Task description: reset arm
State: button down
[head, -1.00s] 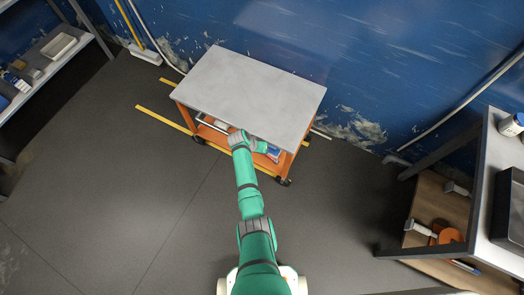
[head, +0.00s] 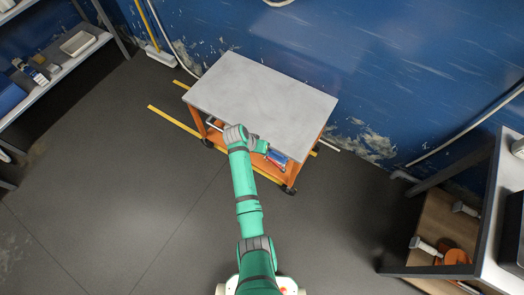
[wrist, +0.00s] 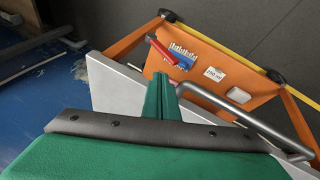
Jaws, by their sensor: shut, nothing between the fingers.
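My green gripper (head: 260,147) is at the front edge of a cart with a grey top (head: 262,100) and an orange frame (head: 197,122). In the wrist view my gripper (wrist: 162,90) has its fingers together and holds nothing. The cart's orange lower shelf (wrist: 222,92) lies beyond the fingertips in that view. My arm reaches forward from the bottom of the head view, bent at the wrist. Whether the gripper touches the cart I cannot tell.
A grey tubular handle (wrist: 225,108) runs close beside the fingers. The lower shelf holds a blue-and-white rack (wrist: 182,55), a red object (wrist: 161,49) and a white block (wrist: 238,95). Shelving (head: 50,75) stands left, a workbench (head: 490,240) right. The cart's top is bare.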

jog(key=shift+a+r, duration=0.4)
jog(key=shift+a, duration=0.05)
dwell(0.3)
